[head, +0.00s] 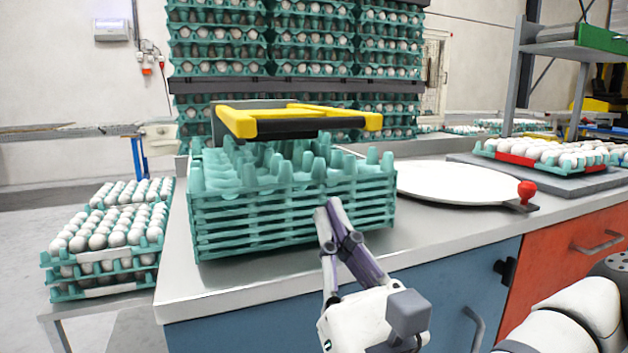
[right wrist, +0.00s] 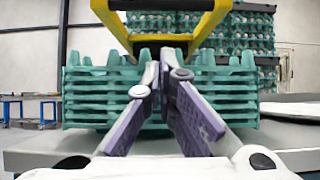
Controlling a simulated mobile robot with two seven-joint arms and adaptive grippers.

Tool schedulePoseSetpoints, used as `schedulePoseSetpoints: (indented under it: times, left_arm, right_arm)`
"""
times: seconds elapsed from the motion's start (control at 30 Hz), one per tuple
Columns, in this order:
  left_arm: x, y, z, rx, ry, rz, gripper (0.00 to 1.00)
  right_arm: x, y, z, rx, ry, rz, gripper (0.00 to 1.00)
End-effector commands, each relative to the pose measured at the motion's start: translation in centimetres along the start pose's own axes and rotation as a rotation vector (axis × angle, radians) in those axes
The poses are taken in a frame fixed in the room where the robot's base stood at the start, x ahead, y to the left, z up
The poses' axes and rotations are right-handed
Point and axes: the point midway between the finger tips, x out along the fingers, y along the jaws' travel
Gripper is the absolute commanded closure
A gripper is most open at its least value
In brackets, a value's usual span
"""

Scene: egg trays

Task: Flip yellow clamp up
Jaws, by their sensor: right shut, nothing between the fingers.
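The yellow clamp (head: 300,118) is a yellow frame with a dark grip bar, lying over the top of a stack of empty teal egg trays (head: 290,215) on the counter. In the right wrist view the clamp (right wrist: 208,25) spans the top, above the trays (right wrist: 90,98). My right gripper (head: 333,205) is in front of the stack, below the clamp's front bar. Its fingers are shut with nothing between them, and they also show in the right wrist view (right wrist: 164,62). Whether the fingertips touch the trays is unclear. My left gripper is not in view.
A round white plate (head: 455,183) with a red knob (head: 527,190) lies right of the stack on the grey counter (head: 230,280). Egg-filled trays stand at the left (head: 105,285) and far right (head: 545,160). A tall wall of egg trays (head: 300,75) rises behind.

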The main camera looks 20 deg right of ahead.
Motion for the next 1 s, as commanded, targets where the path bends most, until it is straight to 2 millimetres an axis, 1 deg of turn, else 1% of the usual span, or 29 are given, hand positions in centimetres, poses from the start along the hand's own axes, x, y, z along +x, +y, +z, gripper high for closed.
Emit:
schedulePoseSetpoints:
  times: [0.03,0.2,0.23,0.33,0.5,0.87,1.0]
  left_arm:
    - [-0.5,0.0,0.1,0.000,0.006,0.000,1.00]
    - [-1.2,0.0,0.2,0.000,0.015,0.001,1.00]
    - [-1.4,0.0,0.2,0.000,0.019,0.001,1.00]
    - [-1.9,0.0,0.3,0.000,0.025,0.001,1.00]
    - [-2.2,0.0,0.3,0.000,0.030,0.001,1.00]
    - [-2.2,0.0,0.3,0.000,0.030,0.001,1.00]
    - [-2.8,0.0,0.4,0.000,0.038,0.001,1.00]
  right_arm:
    - [1.3,0.0,0.4,-0.005,-0.005,-0.001,1.00]
    - [4.9,0.0,0.3,-0.004,-0.002,0.000,1.00]
    - [5.3,0.0,1.0,-0.003,-0.004,0.001,1.00]
    - [6.3,0.1,2.1,-0.002,-0.003,0.003,1.00]
    - [7.2,0.1,2.8,-0.003,0.002,0.003,1.00]
    - [7.3,0.1,2.8,-0.004,0.005,0.003,1.00]
    - [7.9,0.1,3.5,-0.003,0.016,0.004,1.00]
